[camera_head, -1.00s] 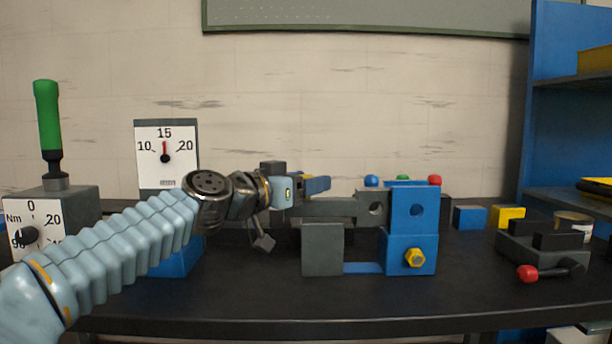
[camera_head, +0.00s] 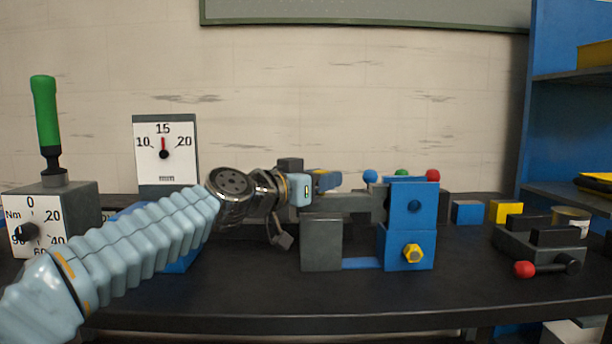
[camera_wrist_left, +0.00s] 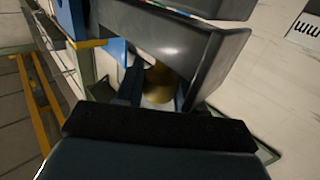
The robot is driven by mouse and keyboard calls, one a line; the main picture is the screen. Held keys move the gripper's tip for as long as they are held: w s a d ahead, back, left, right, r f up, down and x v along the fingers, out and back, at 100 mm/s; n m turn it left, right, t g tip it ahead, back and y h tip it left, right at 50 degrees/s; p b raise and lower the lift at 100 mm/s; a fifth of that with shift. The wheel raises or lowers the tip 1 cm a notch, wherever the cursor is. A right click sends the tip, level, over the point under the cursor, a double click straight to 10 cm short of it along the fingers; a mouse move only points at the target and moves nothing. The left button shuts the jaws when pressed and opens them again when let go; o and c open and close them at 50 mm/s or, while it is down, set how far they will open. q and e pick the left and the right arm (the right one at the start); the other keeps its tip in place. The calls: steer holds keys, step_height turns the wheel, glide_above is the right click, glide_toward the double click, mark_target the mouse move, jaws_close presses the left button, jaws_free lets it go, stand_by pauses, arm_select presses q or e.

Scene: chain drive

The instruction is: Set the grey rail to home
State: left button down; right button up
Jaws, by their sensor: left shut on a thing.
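The grey rail (camera_head: 350,203) lies level in the head view, its right end behind the upright blue block (camera_head: 410,205) with a round hole. A grey post (camera_head: 321,244) stands just below the rail. My left gripper (camera_head: 328,183) is at the rail's left part and is shut. In the left wrist view its dark fingers (camera_wrist_left: 160,88) close around a brass-coloured piece (camera_wrist_left: 158,84). The arm and gripper hide the rail's left end. The rail's own hole is not visible. My right gripper is not in view.
A yellow hex bolt (camera_head: 413,253) sits low on the blue block. A dark fixture with a red-knobbed lever (camera_head: 524,269) stands at right. Two gauges and a green-handled tool (camera_head: 45,115) stand at left. Blue and yellow cubes (camera_head: 505,211) lie behind. The front table strip is clear.

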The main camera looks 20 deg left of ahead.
mark_target(349, 196)
arm_select(q)
steer(key=d, duration=0.1)
steer(key=d+p, duration=0.1)
steer(key=w+d, duration=0.1)
steer(key=d, duration=0.1)
steer(key=shift+r, duration=0.35)
steer(key=c, duration=1.1)
jaws_free()
steer(key=o, duration=0.3)
steer(key=shift+d, duration=0.15)
steer(key=shift+w+f, duration=0.1)
steer(key=shift+f, duration=0.05)
